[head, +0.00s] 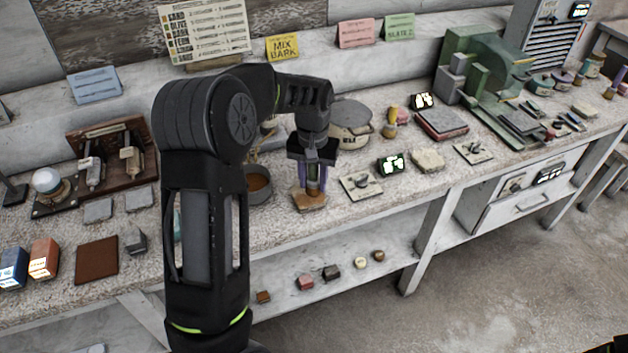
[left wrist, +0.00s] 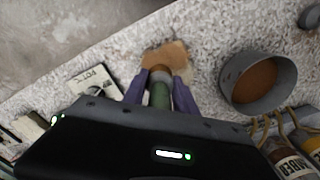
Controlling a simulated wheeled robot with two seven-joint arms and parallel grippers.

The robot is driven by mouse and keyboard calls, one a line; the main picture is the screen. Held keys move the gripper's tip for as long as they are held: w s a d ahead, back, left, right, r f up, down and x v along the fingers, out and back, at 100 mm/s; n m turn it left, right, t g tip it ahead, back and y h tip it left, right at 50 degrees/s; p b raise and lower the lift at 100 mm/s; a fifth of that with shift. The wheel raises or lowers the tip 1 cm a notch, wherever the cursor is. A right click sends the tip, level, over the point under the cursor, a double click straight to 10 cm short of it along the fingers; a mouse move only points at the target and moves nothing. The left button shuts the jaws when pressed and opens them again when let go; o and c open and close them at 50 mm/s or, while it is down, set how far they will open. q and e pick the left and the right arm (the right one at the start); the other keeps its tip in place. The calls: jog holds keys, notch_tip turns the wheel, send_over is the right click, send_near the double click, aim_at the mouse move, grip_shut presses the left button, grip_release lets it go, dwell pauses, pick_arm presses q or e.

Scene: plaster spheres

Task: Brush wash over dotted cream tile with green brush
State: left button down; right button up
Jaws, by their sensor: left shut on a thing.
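My left gripper (head: 313,180) is shut on the green brush, which points down between its purple fingers. The brush's green handle (left wrist: 160,96) shows in the left wrist view, with its brown tip end beyond it. The tip is at a small tan-orange tile (head: 309,203), also seen in the left wrist view (left wrist: 178,54). Whether the bristles touch the tile I cannot tell. No dots can be made out on it, and part of it is hidden by the brush and fingers.
A grey bowl of brown liquid (left wrist: 229,88) stands beside the tile. A card with a small tool (head: 348,181) and a cream slab (head: 428,160) lie to the right. A round lidded pot (head: 350,112) stands behind. The bench's front edge is close.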

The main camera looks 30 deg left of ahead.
pick_arm(q)
jog(key=shift+s+d+r+p, duration=0.35)
jog(key=shift+s+d+r, duration=0.2)
jog(key=shift+d+r, duration=0.2)
jog(key=shift+w+a, duration=0.1)
jog(key=shift+w+a+f+p, duration=0.1)
jog(key=shift+w+a+p, duration=0.1)
jog(key=shift+w+a, duration=0.35)
jog(key=shift+w+a+f+p, duration=0.15)
jog(key=shift+w+a, duration=0.15)
jog(key=shift+a, duration=0.35)
jog(key=shift+r, duration=0.1)
jog(key=shift+f+b, duration=0.45)
jog(key=shift+f, duration=0.2)
